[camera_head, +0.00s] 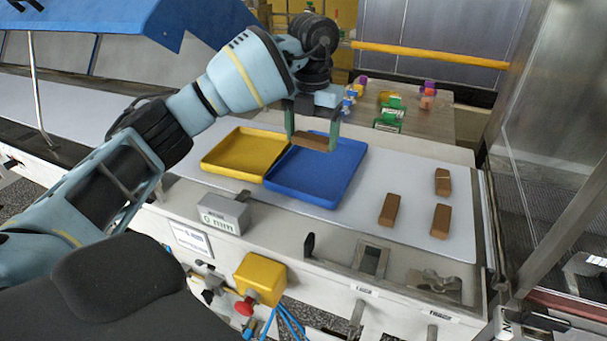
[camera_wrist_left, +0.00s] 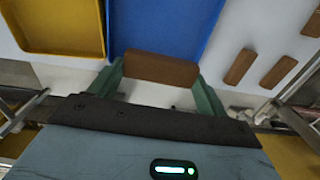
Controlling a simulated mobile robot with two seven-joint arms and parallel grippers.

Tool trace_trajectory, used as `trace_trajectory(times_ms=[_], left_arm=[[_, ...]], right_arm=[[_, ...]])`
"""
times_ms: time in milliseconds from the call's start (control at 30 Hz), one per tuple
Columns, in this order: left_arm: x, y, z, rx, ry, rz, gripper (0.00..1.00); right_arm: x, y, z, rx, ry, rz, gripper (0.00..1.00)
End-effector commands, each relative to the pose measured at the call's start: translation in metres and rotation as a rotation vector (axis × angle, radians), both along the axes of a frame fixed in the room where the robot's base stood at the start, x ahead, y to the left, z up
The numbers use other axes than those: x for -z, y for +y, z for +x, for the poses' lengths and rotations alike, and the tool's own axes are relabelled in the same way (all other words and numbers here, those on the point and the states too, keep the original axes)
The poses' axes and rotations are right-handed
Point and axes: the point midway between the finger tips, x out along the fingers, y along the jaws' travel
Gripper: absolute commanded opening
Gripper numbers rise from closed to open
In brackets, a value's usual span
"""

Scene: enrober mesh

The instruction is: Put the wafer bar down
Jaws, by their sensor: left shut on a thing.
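My left gripper (camera_head: 312,138) is shut on a brown wafer bar (camera_head: 314,141) and holds it over the blue tray (camera_head: 291,173). In the left wrist view the bar (camera_wrist_left: 161,68) lies crosswise between the two green fingers of the gripper (camera_wrist_left: 162,76). The blue tray (camera_wrist_left: 160,25) shows beyond it there. I cannot tell how high the bar is above the tray. A yellow tray (camera_head: 232,163) stands directly left of the blue one; it also shows in the left wrist view (camera_wrist_left: 62,50). Both trays look empty where visible. My right gripper is not in view.
Three more brown bars lie on the white belt at right: one nearer (camera_head: 389,210), one behind (camera_head: 442,181), one at front right (camera_head: 440,221). A grey block marked "0 mm" (camera_head: 225,212) stands at the front edge. A glazed metal frame (camera_head: 545,130) bounds the right.

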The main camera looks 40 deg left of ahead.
Motion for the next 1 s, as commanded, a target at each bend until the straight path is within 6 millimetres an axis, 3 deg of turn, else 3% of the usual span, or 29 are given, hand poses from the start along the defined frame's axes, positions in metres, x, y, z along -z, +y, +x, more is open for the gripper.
trace_trajectory(times_ms=[333,700,1000], left_arm=[[0.002,0.004,0.001,-0.048,0.001,0.000,0.64],[0.057,0.004,0.001,-0.046,0.001,0.001,0.64],[0.066,0.004,0.001,-0.045,0.001,0.000,0.64]], right_arm=[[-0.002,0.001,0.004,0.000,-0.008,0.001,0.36],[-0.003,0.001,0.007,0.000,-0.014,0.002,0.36],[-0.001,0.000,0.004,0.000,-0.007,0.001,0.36]])
